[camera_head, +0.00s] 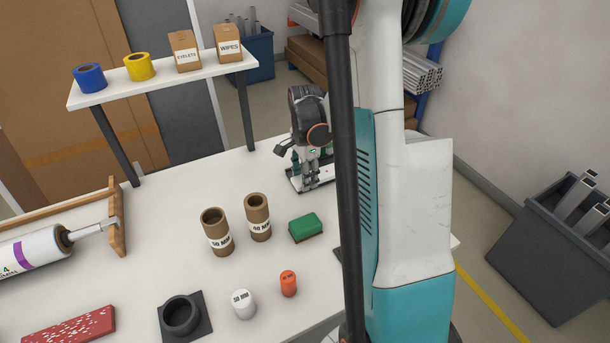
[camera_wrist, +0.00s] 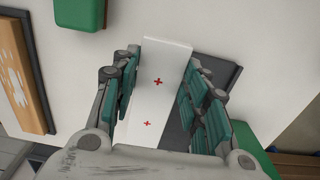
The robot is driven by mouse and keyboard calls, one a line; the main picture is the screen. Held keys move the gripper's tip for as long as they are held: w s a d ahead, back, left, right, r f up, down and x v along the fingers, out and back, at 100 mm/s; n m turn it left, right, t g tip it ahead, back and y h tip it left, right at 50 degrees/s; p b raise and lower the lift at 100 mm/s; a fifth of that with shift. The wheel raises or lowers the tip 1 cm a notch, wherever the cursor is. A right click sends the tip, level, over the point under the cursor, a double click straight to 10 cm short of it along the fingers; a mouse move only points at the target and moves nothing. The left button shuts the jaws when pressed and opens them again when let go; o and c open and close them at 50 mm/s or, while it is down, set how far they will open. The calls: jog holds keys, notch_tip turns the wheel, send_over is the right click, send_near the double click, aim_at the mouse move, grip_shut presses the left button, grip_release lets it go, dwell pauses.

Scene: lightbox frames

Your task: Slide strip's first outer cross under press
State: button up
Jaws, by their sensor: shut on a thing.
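The strip (camera_wrist: 158,82) is a flat white piece with two red crosses along its length, seen in the wrist view. My gripper (camera_wrist: 164,66) has its green-padded fingers on both sides of it and is shut on it. In the head view my gripper (camera_head: 312,174) points down at the far part of the table, beside my column. A dark grey flat piece (camera_wrist: 229,76) lies at the strip's right in the wrist view. I cannot make out the press for certain; my arm and column hide part of that area.
The white table (camera_head: 165,210) holds two cardboard tubes (camera_head: 217,232), a green block (camera_head: 306,228), a white cylinder (camera_head: 243,304), an orange cylinder (camera_head: 288,284) and a dark ring holder (camera_head: 182,316). A raised shelf (camera_head: 160,82) with tape and boxes stands behind.

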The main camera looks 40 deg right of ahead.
aim_at(291, 176)
jog(key=shift+w+d+f+b, duration=0.1)
jog(key=shift+w+f+b, duration=0.3)
jog(key=shift+f+b, duration=0.4)
jog(key=shift+w+d+f+b, duration=0.1)
jog(key=shift+w+f+b, duration=0.4)
jog(key=shift+f, duration=0.55)
jog(key=shift+w+d+f+b, duration=0.1)
jog(key=shift+w+f+b, duration=0.2)
jog(key=shift+f+b, duration=0.55)
jog(key=shift+w+d+f, duration=0.1)
jog(key=shift+w+d, duration=0.2)
jog(key=shift+w, duration=0.8)
jog(key=shift+w+d+r, duration=0.1)
jog(key=shift+w+d, duration=0.15)
jog(key=shift+w, duration=0.8)
jog(key=shift+w+d+f, duration=0.1)
jog(key=shift+w+d, duration=0.2)
jog(key=shift+w, duration=1)
jog(key=shift+w+d, duration=0.1)
jog(key=shift+w, duration=0.15)
jog(key=o, duration=1.2)
jog(key=shift+w, duration=0.2)
jog(key=shift+s, duration=0.2)
notch_tip(291, 176, up, 12)
